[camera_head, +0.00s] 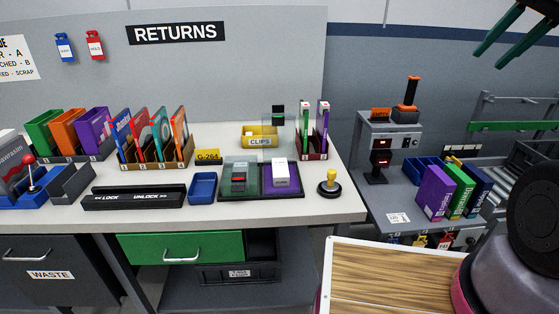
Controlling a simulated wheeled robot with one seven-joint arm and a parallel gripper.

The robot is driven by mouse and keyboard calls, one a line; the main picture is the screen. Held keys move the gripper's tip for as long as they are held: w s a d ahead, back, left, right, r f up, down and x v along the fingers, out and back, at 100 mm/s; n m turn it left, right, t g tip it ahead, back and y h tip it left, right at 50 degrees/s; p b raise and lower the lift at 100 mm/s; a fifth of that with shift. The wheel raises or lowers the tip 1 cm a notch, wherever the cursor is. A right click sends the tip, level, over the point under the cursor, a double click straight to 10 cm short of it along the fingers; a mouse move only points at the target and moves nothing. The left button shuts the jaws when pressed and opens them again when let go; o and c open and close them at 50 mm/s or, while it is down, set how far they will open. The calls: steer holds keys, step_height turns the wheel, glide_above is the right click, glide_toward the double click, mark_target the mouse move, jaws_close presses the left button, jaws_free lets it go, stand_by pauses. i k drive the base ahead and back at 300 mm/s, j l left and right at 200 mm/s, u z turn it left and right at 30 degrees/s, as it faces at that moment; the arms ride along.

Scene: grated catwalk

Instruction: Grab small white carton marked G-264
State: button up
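A small white carton (281,173) stands on the right, purple-lined half of a dark two-part tray (259,193) on the workbench; its marking is too small to read. A yellow tag reading G-264 (208,154) stands on the bench behind and left of that tray. A dark item with a red part (239,180) is in the tray's green left half. My gripper (510,49) shows as dark green fingers at the top right, spread apart and empty, far from the carton. Part of it is cut off by the frame.
A blue tray (203,187) and a black lock slider (134,196) lie left of the tray. A yellow-knobbed button (329,182) stands to its right. The yellow CLIPS bin (260,136) and upright books (314,134) are behind. A wood-topped surface (388,279) is in front at right.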

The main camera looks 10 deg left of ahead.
mark_target(281, 174)
steer(key=j+z, duration=0.15)
steer(key=j, duration=0.25)
steer(key=k+j+z, duration=0.15)
steer(key=j, duration=0.25)
steer(key=j+z, duration=0.1)
steer(key=j, duration=0.3)
steer(key=k+j+z, duration=0.15)
steer(key=j, duration=0.25)
steer(key=k+j+z, duration=0.15)
steer(key=j, duration=0.2)
steer(key=k+j+z, duration=0.15)
steer(key=j, duration=0.25)
steer(key=k+j+z, duration=0.1)
steer(key=j, duration=0.25)
